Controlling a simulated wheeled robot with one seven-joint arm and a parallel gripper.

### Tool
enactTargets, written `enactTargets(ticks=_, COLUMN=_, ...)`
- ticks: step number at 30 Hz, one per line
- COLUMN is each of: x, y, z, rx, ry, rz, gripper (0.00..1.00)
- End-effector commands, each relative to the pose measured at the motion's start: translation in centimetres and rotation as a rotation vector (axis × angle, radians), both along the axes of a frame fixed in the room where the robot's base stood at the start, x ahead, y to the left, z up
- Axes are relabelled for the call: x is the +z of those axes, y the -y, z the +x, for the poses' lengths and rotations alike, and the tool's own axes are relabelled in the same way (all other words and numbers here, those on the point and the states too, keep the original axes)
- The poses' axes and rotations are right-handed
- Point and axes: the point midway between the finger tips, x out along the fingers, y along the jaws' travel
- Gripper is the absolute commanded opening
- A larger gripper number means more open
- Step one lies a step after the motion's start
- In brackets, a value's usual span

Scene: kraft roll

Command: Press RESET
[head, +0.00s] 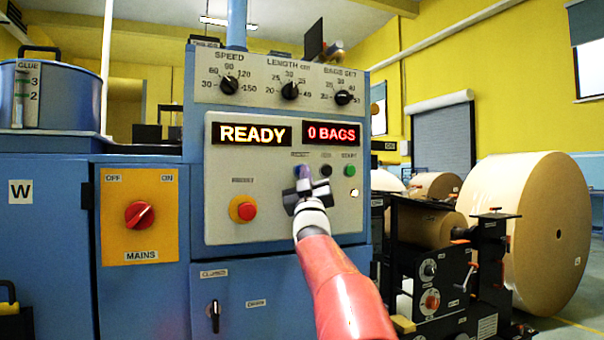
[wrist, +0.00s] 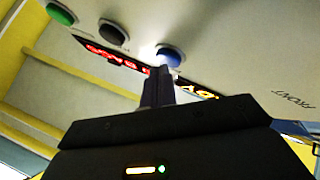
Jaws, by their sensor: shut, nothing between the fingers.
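The blue button (head: 299,169) is on the pale control panel, left of a black button and a green START button. The label above it is too small to read surely. My gripper (head: 304,182) is in front of the blue button and partly hides it. In the wrist view the blue button (wrist: 169,54) sits just beyond the tips of my shut fingers (wrist: 158,72). The fingers hold nothing. I cannot tell whether they touch the button. The displays read READY (head: 251,133) and 0 BAGS (head: 332,135).
A black button (head: 326,170) and the green START button (head: 350,170) are close on the right. A red mushroom button (head: 243,209) is at lower left. The red MAINS switch (head: 139,215) is farther left. A black machine (head: 433,270) and a large paper roll (head: 530,225) stand right.

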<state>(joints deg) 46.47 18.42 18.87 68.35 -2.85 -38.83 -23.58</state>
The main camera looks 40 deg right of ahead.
Motion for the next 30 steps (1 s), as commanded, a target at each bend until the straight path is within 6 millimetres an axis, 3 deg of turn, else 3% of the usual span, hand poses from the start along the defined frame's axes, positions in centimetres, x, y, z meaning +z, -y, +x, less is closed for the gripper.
enactTargets(ticks=6, x=-0.3, y=-0.3, z=-1.1, rx=0.000, ry=0.000, rz=-0.001, gripper=0.00)
enactTargets(ticks=17, x=-0.2, y=-0.3, z=-1.3, rx=-0.001, ry=0.000, rz=-0.001, gripper=0.00)
enactTargets(ticks=30, x=-0.4, y=-1.3, z=-5.2, rx=-0.001, ry=0.000, rz=-0.002, gripper=0.00)
